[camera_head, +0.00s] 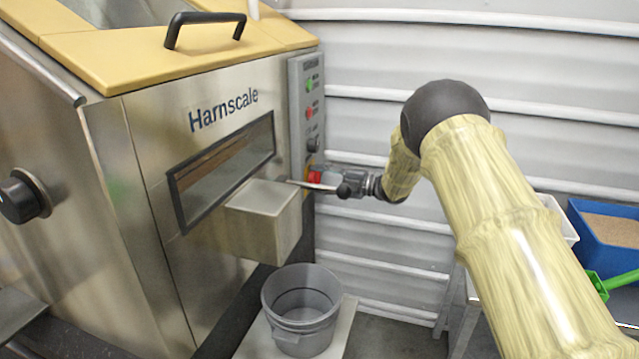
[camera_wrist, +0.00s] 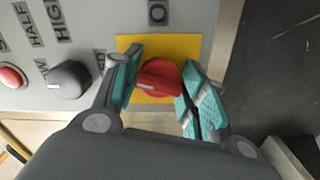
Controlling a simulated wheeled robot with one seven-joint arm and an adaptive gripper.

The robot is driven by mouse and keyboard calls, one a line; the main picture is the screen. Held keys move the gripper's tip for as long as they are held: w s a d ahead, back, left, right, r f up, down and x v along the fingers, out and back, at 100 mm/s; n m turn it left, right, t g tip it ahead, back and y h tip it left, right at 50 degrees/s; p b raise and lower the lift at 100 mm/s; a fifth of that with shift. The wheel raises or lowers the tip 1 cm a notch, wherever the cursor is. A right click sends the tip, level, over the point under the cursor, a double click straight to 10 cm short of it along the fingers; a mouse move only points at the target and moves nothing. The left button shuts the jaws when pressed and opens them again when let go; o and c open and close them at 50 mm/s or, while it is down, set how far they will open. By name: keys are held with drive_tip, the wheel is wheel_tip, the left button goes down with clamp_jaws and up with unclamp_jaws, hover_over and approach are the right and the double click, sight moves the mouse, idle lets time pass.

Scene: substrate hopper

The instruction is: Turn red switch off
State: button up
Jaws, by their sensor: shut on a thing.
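The red switch (camera_wrist: 158,77) is a round red knob on a yellow plate (camera_wrist: 190,47) on the machine's control panel. In the wrist view it sits between the two teal-padded fingers of my gripper (camera_wrist: 160,84), which are shut on it. A white mark shows on the knob's left side. A label with an "O" (camera_wrist: 158,12) is at the top of the wrist view. In the head view the red switch (camera_head: 315,178) shows low on the panel, partly hidden by my gripper (camera_head: 318,184).
A black knob (camera_wrist: 70,79) and a red button (camera_wrist: 11,76) lie left of the switch. A steel chute (camera_head: 268,215) juts out below, over a grey bucket (camera_head: 302,310). A blue bin (camera_head: 608,235) with a green scoop (camera_head: 600,287) stands at the right.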

drive_tip(key=shift+n+b, duration=0.65)
drive_tip(key=shift+n, duration=0.95)
drive_tip(key=o, duration=1.1)
drive_tip(key=shift+c, duration=0.2)
drive_tip(key=shift+d, duration=0.1)
drive_tip(key=v, duration=1.2)
